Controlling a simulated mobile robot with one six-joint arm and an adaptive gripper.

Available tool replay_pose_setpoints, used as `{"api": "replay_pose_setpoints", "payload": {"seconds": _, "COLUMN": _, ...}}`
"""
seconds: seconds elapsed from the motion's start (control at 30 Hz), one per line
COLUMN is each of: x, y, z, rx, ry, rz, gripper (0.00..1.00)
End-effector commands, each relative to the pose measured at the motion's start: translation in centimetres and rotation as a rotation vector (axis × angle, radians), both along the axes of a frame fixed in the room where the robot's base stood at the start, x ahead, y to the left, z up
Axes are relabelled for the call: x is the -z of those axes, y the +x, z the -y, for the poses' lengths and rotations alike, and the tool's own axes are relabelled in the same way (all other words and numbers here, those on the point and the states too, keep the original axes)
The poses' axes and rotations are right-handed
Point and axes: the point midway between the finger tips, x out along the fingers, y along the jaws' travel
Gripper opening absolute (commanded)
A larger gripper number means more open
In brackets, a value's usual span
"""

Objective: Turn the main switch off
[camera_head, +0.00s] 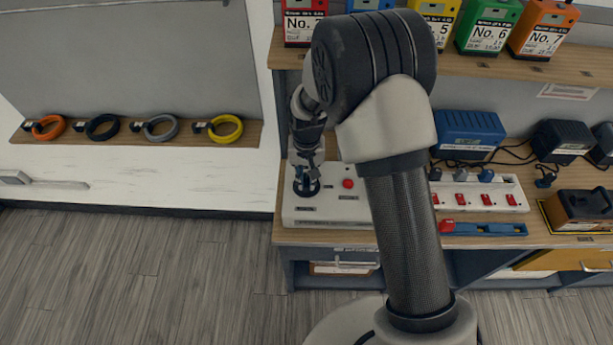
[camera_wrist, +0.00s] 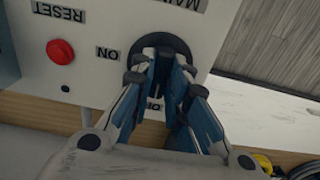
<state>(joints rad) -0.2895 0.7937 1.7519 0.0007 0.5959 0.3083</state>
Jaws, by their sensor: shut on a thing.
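The main switch is a black round rotary knob (camera_wrist: 158,37) on a pale panel box (camera_head: 335,207) at the left end of the bench. In the wrist view the labels are upside down: "ON" (camera_wrist: 107,53) is beside the knob, and part of "MAIN" (camera_wrist: 182,4) shows above it. Another label (camera_wrist: 153,103) is partly covered by my fingers. My gripper (camera_head: 306,180) reaches down onto the knob and is shut on it; its blue-padded fingers also show in the wrist view (camera_wrist: 166,66). The fingers hide the knob's grip, so I cannot tell which way it points.
A red reset button (camera_head: 348,183) sits beside the switch. A power strip with red switches (camera_head: 483,198), a blue charger (camera_head: 468,130) and black units stand to the right. Numbered boxes (camera_head: 489,28) fill the shelf above. A low shelf with coiled cables (camera_head: 160,128) is at left.

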Motion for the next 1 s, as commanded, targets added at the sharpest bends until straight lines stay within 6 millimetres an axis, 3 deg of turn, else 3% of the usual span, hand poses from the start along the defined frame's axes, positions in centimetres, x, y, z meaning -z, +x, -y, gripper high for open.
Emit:
{"api": "replay_pose_setpoints", "payload": {"seconds": 0.1, "x": 0.0, "y": 0.0, "z": 0.0, "rx": -0.004, "ry": -0.001, "rz": 0.0, "gripper": 0.0}}
{"api": "replay_pose_setpoints", "payload": {"seconds": 0.13, "x": 0.0, "y": 0.0, "z": 0.0, "rx": -0.004, "ry": -0.001, "rz": 0.0, "gripper": 0.16}}
{"api": "replay_pose_setpoints", "payload": {"seconds": 0.43, "x": 0.0, "y": 0.0, "z": 0.0, "rx": -0.002, "ry": -0.001, "rz": 0.0, "gripper": 0.35}}
{"api": "replay_pose_setpoints", "payload": {"seconds": 0.77, "x": -0.2, "y": 0.0, "z": 0.0, "rx": -0.001, "ry": 0.0, "rz": 0.001, "gripper": 0.35}}
{"api": "replay_pose_setpoints", "payload": {"seconds": 1.0, "x": -3.7, "y": 0.1, "z": 0.0, "rx": -0.001, "ry": 0.001, "rz": 0.006, "gripper": 0.35}}
